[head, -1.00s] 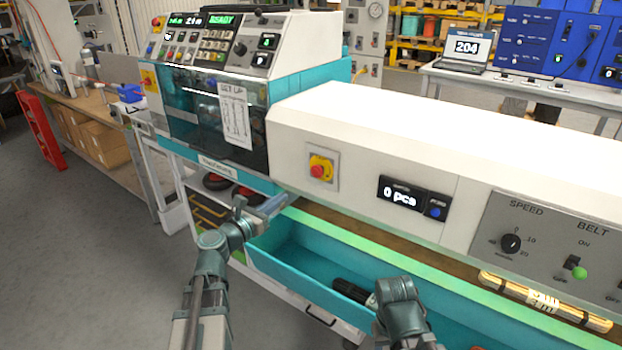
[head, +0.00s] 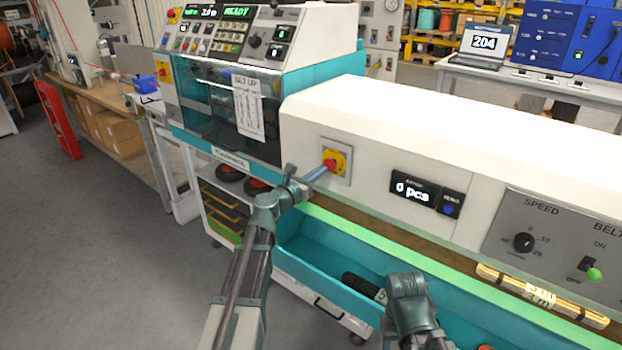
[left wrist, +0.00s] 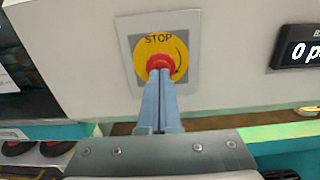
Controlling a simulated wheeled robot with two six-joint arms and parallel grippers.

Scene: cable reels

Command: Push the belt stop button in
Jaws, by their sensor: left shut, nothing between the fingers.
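The belt stop button is a red knob on a yellow disc marked STOP, on a square grey plate. In the head view the button (head: 329,164) is on the white front panel, left of the counter. In the left wrist view the red knob (left wrist: 160,63) is straight ahead. My left gripper (head: 324,171) is shut and empty, its fingertips at the knob. In the left wrist view the gripper tips (left wrist: 160,76) overlap the knob's lower part. I cannot tell how far in the knob is. Of my right arm only links show, low in the head view; its fingers are hidden.
A counter display (head: 413,190) reads 0 pcs, right of the button. A speed and belt panel (head: 556,241) is farther right. Below is a teal tray (head: 300,240) with a dark cylinder (head: 363,287) in it. The teal machine (head: 200,105) stands at the left.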

